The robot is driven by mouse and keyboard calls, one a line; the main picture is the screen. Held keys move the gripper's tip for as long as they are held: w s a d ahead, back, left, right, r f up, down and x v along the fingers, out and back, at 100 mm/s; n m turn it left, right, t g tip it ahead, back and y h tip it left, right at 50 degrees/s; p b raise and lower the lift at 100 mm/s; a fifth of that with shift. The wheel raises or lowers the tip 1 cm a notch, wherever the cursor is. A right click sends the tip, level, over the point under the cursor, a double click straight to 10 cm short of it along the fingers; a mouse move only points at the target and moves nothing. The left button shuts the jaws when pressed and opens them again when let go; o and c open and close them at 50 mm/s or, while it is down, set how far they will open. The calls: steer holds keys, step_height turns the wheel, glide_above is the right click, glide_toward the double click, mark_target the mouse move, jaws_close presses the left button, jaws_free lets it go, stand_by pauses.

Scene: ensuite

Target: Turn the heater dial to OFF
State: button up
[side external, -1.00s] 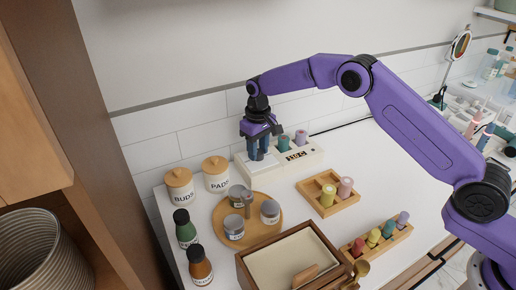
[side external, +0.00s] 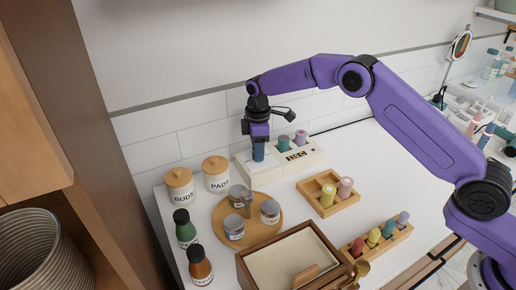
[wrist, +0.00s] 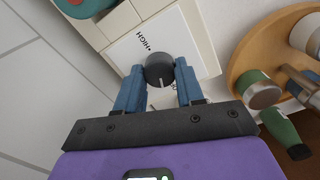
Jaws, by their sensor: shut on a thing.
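The heater (side external: 312,154) is a white box against the tiled wall, with a display reading 310 C. Its dial (wrist: 158,72) is a dark grey round knob on a white panel, seen in the wrist view. A white line on the knob points toward the lower edge of that view, away from the HIGH label. My gripper (wrist: 159,67) has its blue fingers on both sides of the knob, shut on it. In the side view, my gripper (side external: 258,152) points down at the heater's left end and hides the dial. I cannot read an OFF label.
Two capped rollers, one green (side external: 283,144) and one pink (side external: 301,138), stand in the heater. A round wooden tray (side external: 217,232) with jars is close in front. Jars marked BUDS (side external: 179,187) and PADS (side external: 216,174) stand left.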

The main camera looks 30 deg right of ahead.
steer(key=shift+n, duration=1.9)
steer(key=o, duration=1)
steer(key=shift+o, duration=0.2)
steer(key=shift+r, duration=0.15)
step_height(320, 180, up, 17)
steer(key=shift+r, duration=0.1)
